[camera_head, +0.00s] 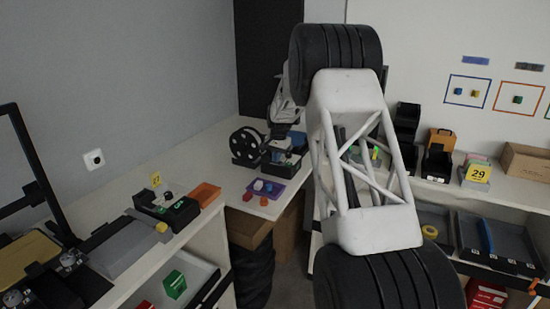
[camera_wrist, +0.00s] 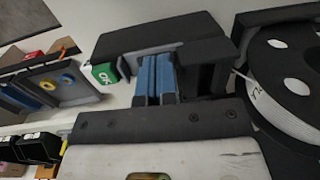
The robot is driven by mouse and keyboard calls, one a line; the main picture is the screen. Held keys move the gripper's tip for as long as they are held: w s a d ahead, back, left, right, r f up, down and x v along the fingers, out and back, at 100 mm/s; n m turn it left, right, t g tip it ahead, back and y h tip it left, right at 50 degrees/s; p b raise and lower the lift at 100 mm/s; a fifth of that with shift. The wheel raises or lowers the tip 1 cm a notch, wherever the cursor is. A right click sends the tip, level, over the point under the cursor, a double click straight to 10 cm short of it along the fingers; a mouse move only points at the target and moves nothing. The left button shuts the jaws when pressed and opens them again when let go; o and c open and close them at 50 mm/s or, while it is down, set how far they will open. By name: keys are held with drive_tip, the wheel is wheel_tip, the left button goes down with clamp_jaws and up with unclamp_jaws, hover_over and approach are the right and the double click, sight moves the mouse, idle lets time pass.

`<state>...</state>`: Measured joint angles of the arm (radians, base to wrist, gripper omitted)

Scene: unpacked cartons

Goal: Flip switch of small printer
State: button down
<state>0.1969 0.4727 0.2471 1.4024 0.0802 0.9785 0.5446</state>
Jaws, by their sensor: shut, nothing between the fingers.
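The small printer (camera_head: 283,157) appears to be the dark machine on the corner table in the head view, with a black spool (camera_head: 247,146) at its left. In the wrist view, a large spool with white filament (camera_wrist: 288,88) stands at the right, and a dark boxy body (camera_wrist: 170,35) lies just beyond my fingers. My gripper (camera_wrist: 157,62) has its blue fingers together, with nothing between them, close to that body. I cannot tell whether they touch it. In the head view my arm reaches over the table and its end partly covers the printer. I cannot make out the switch.
A purple tray (camera_head: 264,188) with small pieces sits in front of the printer. A green box marked OK (camera_wrist: 104,74) is left of my fingers in the wrist view. A larger machine's black frame (camera_head: 32,165) stands at far left.

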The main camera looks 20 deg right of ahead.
drive_tip(key=shift+s+d, duration=0.25)
drive_tip(key=shift+s, duration=0.05)
drive_tip(key=shift+r, duration=0.1)
drive_tip(key=shift+r, duration=0.1)
wheel_tip(320, 180, up, 14)
drive_tip(key=s+d, duration=0.1)
drive_tip(key=shift+s+d, duration=0.15)
idle(0.7)
idle(0.4)
